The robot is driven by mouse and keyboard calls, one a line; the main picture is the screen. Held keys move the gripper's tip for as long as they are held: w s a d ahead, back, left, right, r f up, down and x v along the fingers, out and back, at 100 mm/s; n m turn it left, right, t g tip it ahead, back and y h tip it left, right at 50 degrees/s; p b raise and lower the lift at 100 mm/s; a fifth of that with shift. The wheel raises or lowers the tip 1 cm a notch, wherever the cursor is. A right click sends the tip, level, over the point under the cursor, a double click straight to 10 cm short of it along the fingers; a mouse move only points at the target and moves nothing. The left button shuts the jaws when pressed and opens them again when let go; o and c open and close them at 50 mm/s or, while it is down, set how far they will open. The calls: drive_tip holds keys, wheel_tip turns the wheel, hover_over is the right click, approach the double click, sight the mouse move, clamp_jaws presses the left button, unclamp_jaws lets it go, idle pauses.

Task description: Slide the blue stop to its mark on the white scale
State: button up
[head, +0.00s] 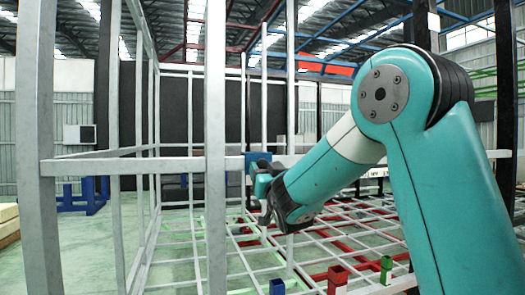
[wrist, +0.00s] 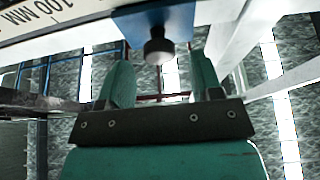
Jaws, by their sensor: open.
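The blue stop (head: 257,160) sits on a pale horizontal rail in the head view, partly hidden by my gripper (head: 264,184). In the wrist view the blue stop (wrist: 158,18) fills the top middle, with a dark round knob (wrist: 158,48) pointing toward me. My gripper (wrist: 160,76) is open, with one teal finger on each side of the knob's line and gaps on both sides. I cannot tell whether the fingertips reach past the knob's end. The white scale (wrist: 60,48) shows upside-down lettering at left. The stop's mark is not distinguishable.
A grey upright post (head: 215,130) stands left of the stop, and another (head: 40,140) is at far left. The rail (head: 130,165) runs across the view. A low lattice of white and red bars (head: 330,235) lies behind and below.

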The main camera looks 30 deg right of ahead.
sight(260, 164)
drive_tip(key=shift+p+x, duration=0.55)
drive_tip(key=shift+x, duration=0.9)
clamp_jaws()
